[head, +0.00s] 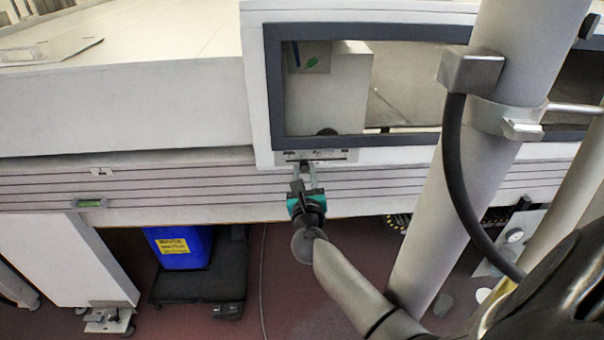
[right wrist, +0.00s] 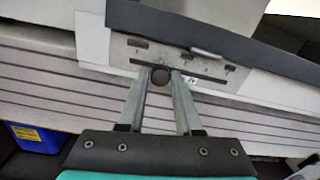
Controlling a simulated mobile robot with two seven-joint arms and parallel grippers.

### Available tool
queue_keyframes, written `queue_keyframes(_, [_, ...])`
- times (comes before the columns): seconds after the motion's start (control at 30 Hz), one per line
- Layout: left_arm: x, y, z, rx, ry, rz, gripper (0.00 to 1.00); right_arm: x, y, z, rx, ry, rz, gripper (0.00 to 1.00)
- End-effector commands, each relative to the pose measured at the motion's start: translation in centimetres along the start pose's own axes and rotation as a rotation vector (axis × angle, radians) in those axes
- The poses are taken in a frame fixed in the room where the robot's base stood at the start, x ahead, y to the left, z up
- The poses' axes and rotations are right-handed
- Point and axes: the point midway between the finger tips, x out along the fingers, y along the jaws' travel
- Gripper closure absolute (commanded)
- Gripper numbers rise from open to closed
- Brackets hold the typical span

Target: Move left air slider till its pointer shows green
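The slider's metal plate (head: 340,155) sits below a dark-framed window. A round dark slider knob (right wrist: 160,76) stands at the slot's left part. My right gripper (head: 306,168) reaches up to it from below. In the right wrist view its fingers (right wrist: 161,72) lie one on each side of the knob and appear to touch it. Behind the window a small panel carries a green patch (head: 312,63) and a blue mark (head: 296,54). I cannot make out the pointer's reading. My left gripper is out of view.
A thick grey post (head: 490,150) with a clamp and black hose stands right of the window. A grooved rail (head: 200,185) runs along the front and bears a small green level (head: 90,203).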

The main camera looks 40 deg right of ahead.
Motion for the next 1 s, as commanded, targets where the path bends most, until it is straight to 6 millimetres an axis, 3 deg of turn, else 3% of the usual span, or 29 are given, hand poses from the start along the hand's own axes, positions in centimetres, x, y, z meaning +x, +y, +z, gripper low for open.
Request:
queue_keyframes(0.03, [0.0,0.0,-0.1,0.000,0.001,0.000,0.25,0.0,0.0,-0.1,0.000,0.001,0.001,0.59])
queue_keyframes(0.2, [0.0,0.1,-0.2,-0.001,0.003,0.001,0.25,0.0,0.1,0.0,0.000,0.000,0.001,0.40])
queue_keyframes(0.57, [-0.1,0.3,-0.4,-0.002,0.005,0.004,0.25,-0.5,0.1,0.0,0.000,0.000,0.001,0.39])
queue_keyframes(0.77, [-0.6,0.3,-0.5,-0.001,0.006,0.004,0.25,-3.1,0.1,0.0,0.002,0.003,0.001,0.39])
queue_keyframes(1.0, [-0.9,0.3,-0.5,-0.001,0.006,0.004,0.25,-7.9,0.0,-0.1,0.001,0.003,0.001,0.39])
